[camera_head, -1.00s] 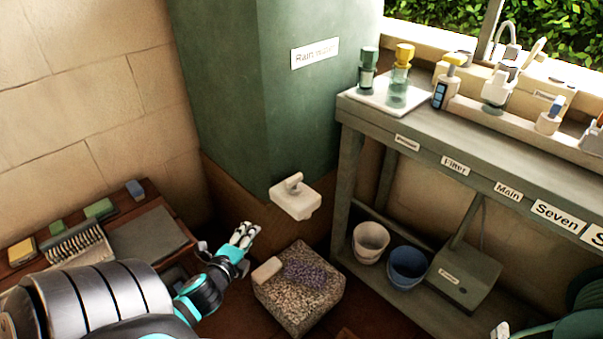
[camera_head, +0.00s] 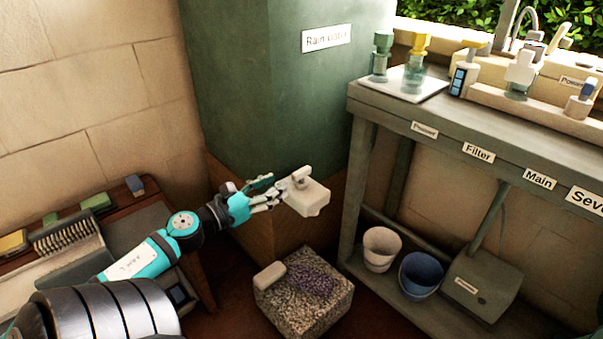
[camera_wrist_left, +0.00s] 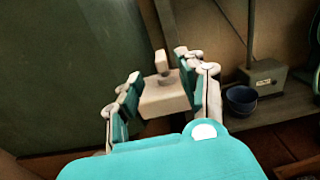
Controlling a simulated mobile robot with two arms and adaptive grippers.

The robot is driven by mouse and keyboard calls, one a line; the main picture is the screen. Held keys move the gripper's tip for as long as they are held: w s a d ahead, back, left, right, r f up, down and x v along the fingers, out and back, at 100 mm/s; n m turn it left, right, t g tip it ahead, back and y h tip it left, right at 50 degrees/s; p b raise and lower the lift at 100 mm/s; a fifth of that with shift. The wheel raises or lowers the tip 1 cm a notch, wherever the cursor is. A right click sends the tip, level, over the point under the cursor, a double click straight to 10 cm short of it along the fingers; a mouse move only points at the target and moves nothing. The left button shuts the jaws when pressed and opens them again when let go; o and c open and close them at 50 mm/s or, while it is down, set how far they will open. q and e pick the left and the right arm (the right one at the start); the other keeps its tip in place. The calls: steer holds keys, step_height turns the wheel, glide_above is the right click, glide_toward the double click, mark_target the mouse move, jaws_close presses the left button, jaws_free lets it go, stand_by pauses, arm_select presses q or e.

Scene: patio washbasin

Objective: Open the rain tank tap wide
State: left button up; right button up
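The rain tank tap is a pale block (camera_head: 314,201) low on the green tank (camera_head: 270,85), with a small upright lever (camera_head: 299,176) on top. In the left wrist view the tap block (camera_wrist_left: 165,100) and its lever (camera_wrist_left: 161,62) stand ahead, between the two fingers. My left gripper (camera_head: 276,192) is open, its fingertips close to the left side of the tap. In the left wrist view the gripper (camera_wrist_left: 157,74) shows a wide gap with nothing held. Whether a finger touches the tap I cannot tell. My right gripper is out of view.
A speckled stone block (camera_head: 300,310) stands on the floor below the tap. A grey bench (camera_head: 385,105) with bottles stands at the right, a white bucket (camera_head: 383,248) and a blue bucket (camera_head: 421,275) on its lower shelf. A wooden table (camera_head: 130,205) with brushes is at the left.

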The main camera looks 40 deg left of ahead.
mark_target(293, 175)
arm_select(q)
steer(key=w, duration=0.3)
steer(key=w+b, duration=0.1)
steer(key=w, duration=0.2)
steer(key=w+b, duration=0.1)
steer(key=w, duration=0.2)
steer(key=shift+w+d, duration=0.2)
steer(key=shift+d, duration=0.2)
jaws_close()
